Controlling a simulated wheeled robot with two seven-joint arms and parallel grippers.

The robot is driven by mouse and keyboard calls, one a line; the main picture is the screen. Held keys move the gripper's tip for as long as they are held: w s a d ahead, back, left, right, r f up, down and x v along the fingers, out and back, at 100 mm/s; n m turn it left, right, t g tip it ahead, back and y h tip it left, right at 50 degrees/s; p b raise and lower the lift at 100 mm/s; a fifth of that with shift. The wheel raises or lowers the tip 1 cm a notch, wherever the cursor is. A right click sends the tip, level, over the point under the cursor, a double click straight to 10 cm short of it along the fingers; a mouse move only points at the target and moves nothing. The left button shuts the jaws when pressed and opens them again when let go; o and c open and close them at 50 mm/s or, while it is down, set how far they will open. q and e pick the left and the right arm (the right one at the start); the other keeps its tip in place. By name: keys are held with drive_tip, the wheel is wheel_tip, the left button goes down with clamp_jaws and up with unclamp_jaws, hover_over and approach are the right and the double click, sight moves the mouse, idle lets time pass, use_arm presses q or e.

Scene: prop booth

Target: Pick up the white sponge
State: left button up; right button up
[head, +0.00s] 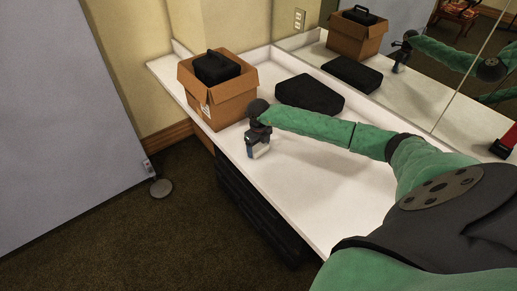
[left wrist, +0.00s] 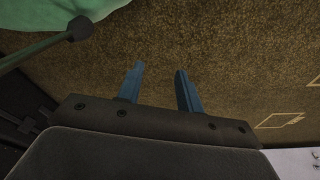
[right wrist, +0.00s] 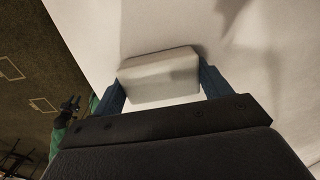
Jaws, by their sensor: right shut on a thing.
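The white sponge (right wrist: 160,77) sits between the two blue fingers of my right gripper (right wrist: 160,88) in the right wrist view, with a finger against each end. In the head view my right gripper (head: 258,150) points down at the white counter (head: 317,195), near its front edge, with the sponge (head: 260,151) partly hidden by the fingers. I cannot tell whether the sponge still touches the counter. My left gripper (left wrist: 160,88) shows in the left wrist view with its fingers apart and nothing between them, above the brown carpet. It is not in the head view.
A cardboard box (head: 221,107) holding a black case (head: 216,67) stands at the counter's far left end. A flat black case (head: 309,94) lies behind my right gripper. A mirror (head: 415,85) runs along the back. A red object (head: 505,140) is at the right edge.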

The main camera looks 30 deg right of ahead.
sight(258, 146)
drive_tip(key=shift+r, duration=0.15)
wheel_tip(258, 146, up, 4)
drive_tip(key=b, duration=0.2)
drive_tip(key=shift+f+b, duration=0.25)
drive_tip(key=shift+b, duration=0.1)
use_arm(q)
drive_tip(key=w+d+r+b, duration=0.2)
drive_tip(key=r, duration=0.7)
drive_tip(key=w+d+r+b, duration=0.2)
drive_tip(key=w+d+r, duration=0.1)
drive_tip(key=r, duration=0.7)
drive_tip(key=shift+w+g, duration=0.25)
drive_tip(key=shift+g, duration=0.15)
use_arm(e)
drive_tip(key=s+a+r, duration=0.1)
drive_tip(key=s+r, duration=0.6)
drive_tip(key=s, duration=0.4)
drive_tip(key=shift+s+a, duration=0.25)
drive_tip(key=shift+a, duration=0.1)
drive_tip(key=shift+r, duration=0.1)
